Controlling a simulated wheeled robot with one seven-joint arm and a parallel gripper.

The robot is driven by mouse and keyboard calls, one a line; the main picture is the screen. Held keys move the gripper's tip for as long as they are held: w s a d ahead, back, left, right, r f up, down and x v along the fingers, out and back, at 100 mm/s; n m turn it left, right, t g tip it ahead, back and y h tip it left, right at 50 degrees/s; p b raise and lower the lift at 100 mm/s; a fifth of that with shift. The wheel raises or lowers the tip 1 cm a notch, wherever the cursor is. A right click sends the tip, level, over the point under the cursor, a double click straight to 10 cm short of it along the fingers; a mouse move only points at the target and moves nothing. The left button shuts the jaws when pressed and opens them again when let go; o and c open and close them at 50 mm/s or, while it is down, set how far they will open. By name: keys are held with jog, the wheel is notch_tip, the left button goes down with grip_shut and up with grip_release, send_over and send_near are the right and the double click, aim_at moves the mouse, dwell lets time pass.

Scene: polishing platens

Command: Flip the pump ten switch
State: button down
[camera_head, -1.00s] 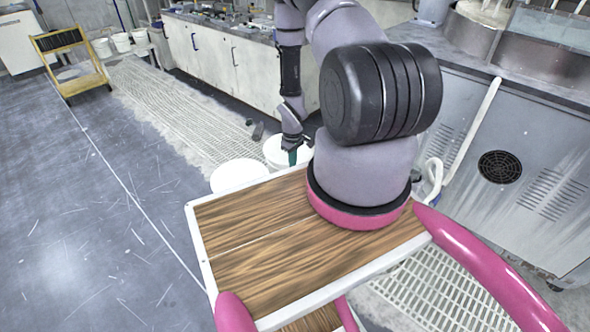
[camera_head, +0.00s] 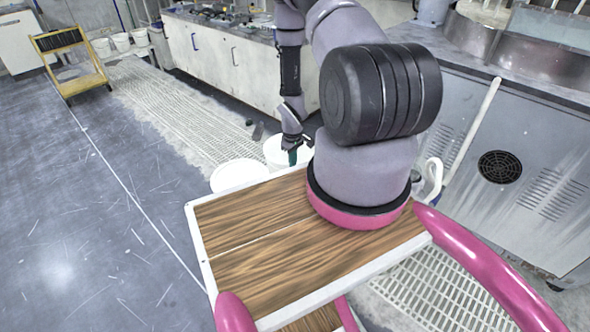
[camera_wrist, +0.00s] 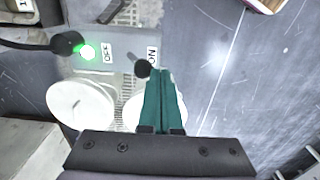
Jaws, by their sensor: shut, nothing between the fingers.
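In the wrist view a switch lever with a round black knob (camera_wrist: 143,68) stands between an OFF label (camera_wrist: 107,53) and an ON label (camera_wrist: 152,54). The labels are turned sideways. A lit green lamp (camera_wrist: 87,52) is left of the OFF label. My gripper (camera_wrist: 160,74) has green fingers pressed together and empty. Its tips appear right beside the black knob, on the ON label's side; I cannot tell whether they touch. In the head view my gripper (camera_head: 292,157) hangs in front of the cabinets, and the switch cannot be made out clearly.
White buckets (camera_wrist: 80,106) stand below in the wrist view; they also show in the head view (camera_head: 238,174). White cabinets (camera_head: 215,55) line the back. A yellow cart (camera_head: 85,82) is far left. The floor at left is clear.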

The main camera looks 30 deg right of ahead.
jog(key=shift+f, duration=2)
dwell(0.7)
notch_tip(320, 180, up, 7)
dwell(0.9)
jog(key=shift+r, duration=0.1)
